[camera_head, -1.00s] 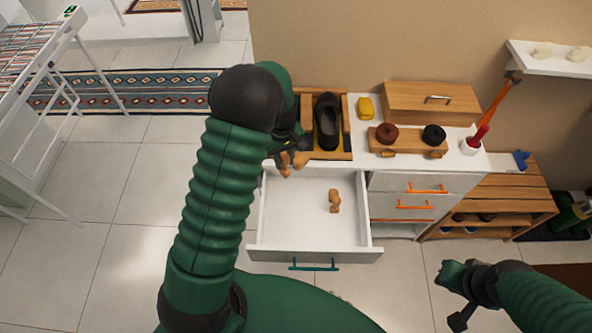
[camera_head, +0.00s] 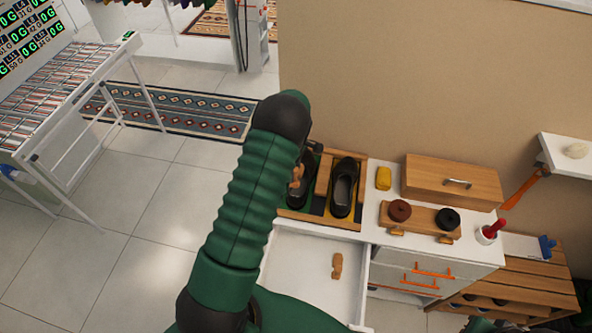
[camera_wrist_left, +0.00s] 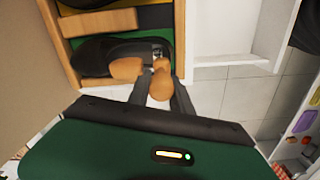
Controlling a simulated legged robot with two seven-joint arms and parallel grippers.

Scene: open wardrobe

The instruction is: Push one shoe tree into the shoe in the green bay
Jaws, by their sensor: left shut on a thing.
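My left gripper (camera_head: 297,184) is shut on a wooden shoe tree (camera_head: 296,172) at the left bay of the shoe box. In the left wrist view the shoe tree (camera_wrist_left: 127,68) lies between the fingers (camera_wrist_left: 160,85). Its front end overlaps the opening of the dark shoe (camera_wrist_left: 92,58) in the green bay (camera_wrist_left: 150,37). I cannot tell how deep it sits. In the head view my arm hides much of that shoe. A second shoe tree (camera_head: 337,265) lies in the open drawer (camera_head: 300,262). My right gripper is out of view.
Another black shoe (camera_head: 344,183) stands in the yellow bay (camera_head: 342,222). On the cabinet top are a yellow item (camera_head: 383,178), a wooden box (camera_head: 452,180) and a rack with two round tins (camera_head: 420,216). The open drawer juts out below the shoe box.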

